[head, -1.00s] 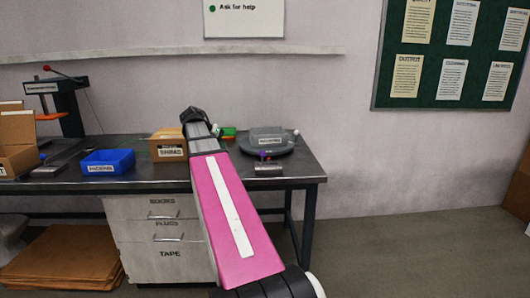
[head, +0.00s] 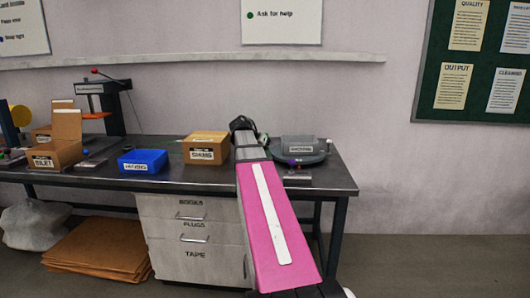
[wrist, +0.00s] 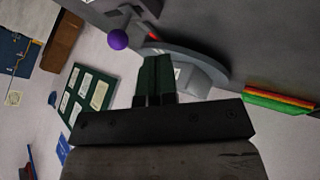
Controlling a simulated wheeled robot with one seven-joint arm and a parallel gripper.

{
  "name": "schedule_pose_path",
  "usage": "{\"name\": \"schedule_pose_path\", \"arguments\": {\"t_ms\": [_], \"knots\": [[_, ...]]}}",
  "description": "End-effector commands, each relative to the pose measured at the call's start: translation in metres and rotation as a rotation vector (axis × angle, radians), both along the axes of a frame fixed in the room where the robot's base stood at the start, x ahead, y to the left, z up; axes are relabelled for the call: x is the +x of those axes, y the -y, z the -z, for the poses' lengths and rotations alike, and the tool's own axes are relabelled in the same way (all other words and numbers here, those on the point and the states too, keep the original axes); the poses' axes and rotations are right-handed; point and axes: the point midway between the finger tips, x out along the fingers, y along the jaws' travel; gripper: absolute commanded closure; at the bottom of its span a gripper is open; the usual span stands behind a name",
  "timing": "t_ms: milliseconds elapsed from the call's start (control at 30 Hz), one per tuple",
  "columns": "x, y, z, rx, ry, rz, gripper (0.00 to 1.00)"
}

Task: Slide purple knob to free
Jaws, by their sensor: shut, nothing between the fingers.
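The purple knob (wrist: 118,40) is a small ball beside a dark grey metal block (wrist: 138,12) in the upper part of the wrist view. In the head view the knob (head: 292,162) is a tiny spot at the front of the round grey device (head: 316,155). My gripper (wrist: 155,62) has its dark fingers together with nothing between them. It is apart from the knob, which lies up and left of the fingertips in the wrist view. In the head view my arm hides the fingers.
The round grey device (wrist: 190,62) lies just beyond the fingertips in the wrist view. A red, orange and green stack (wrist: 278,103) lies to the right. On the bench (head: 340,180) stand a cardboard box (head: 205,147) and a blue bin (head: 142,161), left of my arm.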

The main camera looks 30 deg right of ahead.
Motion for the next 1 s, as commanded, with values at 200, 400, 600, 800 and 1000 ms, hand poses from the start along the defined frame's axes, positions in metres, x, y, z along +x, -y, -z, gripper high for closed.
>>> {"name": "schedule_pose_path", "arguments": {"t_ms": [200,400,600,800,1000], "knots": [[-0.002,0.027,0.033,0.001,-0.002,0.001,1.0],[-0.015,0.049,0.041,0.0,0.001,0.002,1.0],[-0.027,0.062,0.037,-0.001,0.0,0.001,1.0],[-0.029,0.065,0.036,0.0,-0.001,-0.001,1.0],[-0.029,0.065,0.036,0.0,-0.001,-0.001,1.0]]}}
